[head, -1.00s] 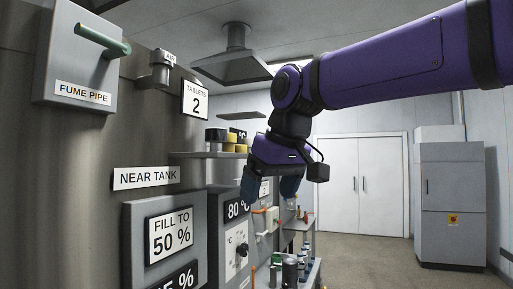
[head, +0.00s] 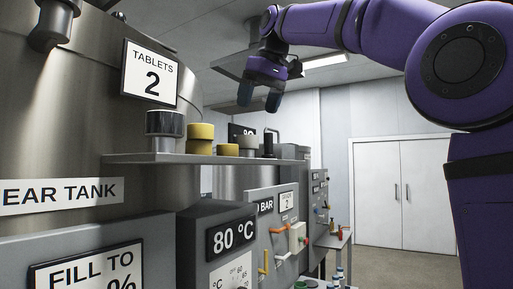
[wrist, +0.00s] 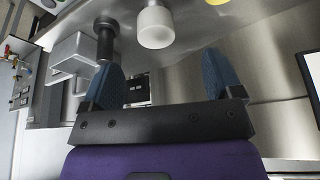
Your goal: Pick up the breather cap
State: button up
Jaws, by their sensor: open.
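My gripper (head: 259,97) hangs open and empty above the right end of a wall shelf (head: 150,159); its blue fingers also show in the wrist view (wrist: 162,65). Beyond the fingertips in the wrist view are a dark flanged cylinder (wrist: 106,45) at the left finger and a white cylinder (wrist: 155,27) near the middle. In the head view the dark cylinder (head: 269,146) stands at the shelf's right end. No label shows which piece is the breather cap; I cannot tell for sure. The gripper touches none of them.
The shelf also bears yellow caps (head: 200,137) and a dark-and-silver cap (head: 164,123) on the left. A steel tank (head: 60,110) stands close on the left. Control panels with handles (head: 278,229) lie below the shelf. Open floor and white doors (head: 390,190) are at the right.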

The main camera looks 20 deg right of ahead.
aim_at(248, 149)
jog(key=x, duration=1)
jog(key=shift+w+d+f, duration=0.2)
jog(key=shift+w+d, duration=0.05)
jog(key=shift+w, duration=0.25)
jog(key=shift+c, duration=0.4)
jog(key=c, duration=0.9)
